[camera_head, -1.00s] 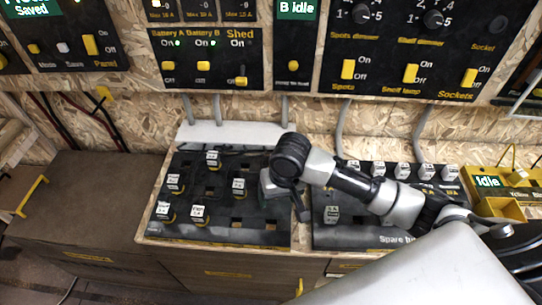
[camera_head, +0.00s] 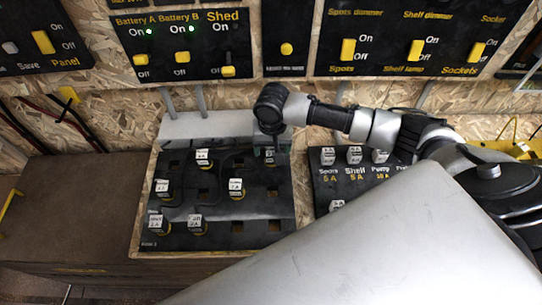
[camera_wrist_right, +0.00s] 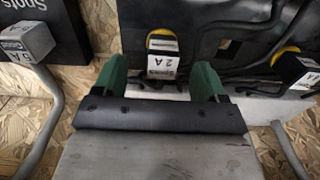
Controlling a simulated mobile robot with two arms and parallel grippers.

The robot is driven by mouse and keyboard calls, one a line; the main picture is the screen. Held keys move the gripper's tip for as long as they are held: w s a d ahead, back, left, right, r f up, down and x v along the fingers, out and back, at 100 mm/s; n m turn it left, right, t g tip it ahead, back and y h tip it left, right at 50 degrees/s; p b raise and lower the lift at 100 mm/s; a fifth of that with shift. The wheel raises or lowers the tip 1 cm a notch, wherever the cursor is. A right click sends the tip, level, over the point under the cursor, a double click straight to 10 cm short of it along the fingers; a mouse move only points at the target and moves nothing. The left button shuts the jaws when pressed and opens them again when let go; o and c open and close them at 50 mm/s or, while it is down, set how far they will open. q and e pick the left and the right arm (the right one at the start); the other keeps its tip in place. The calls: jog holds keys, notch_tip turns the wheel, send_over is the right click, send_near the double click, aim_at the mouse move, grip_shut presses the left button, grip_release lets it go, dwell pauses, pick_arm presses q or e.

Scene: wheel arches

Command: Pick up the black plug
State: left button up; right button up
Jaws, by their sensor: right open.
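The left fuse board (camera_head: 215,215) is black, with several plugs that have white labels and yellow bases. My right gripper (camera_wrist_right: 160,80) is open, with its green fingers apart. A dark plug with a yellow ring and a white "2 A" label (camera_wrist_right: 162,50) shows between and just beyond the fingertips; I cannot tell if they touch it. In the head view my right gripper (camera_head: 270,150) is over the board's upper right corner, partly hiding a plug there. No plug stands out as the only black one. My left gripper is not in view.
Another yellow-ringed plug (camera_wrist_right: 290,60) is right of the fingers in the wrist view. A second board (camera_head: 345,180) with labelled plugs lies to the right, partly behind my arm. The switch panel (camera_head: 183,50) is on the wall behind. The brown surface at left (camera_head: 85,210) is clear.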

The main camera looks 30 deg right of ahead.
aim_at(271, 151)
notch_tip(271, 151, down, 4)
jog(key=shift+a+r, duration=0.1)
jog(key=shift+f, duration=0.4)
jog(key=c, duration=1)
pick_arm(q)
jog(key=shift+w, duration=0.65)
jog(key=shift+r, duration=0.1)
pick_arm(e)
jog(key=shift+r, duration=0.1)
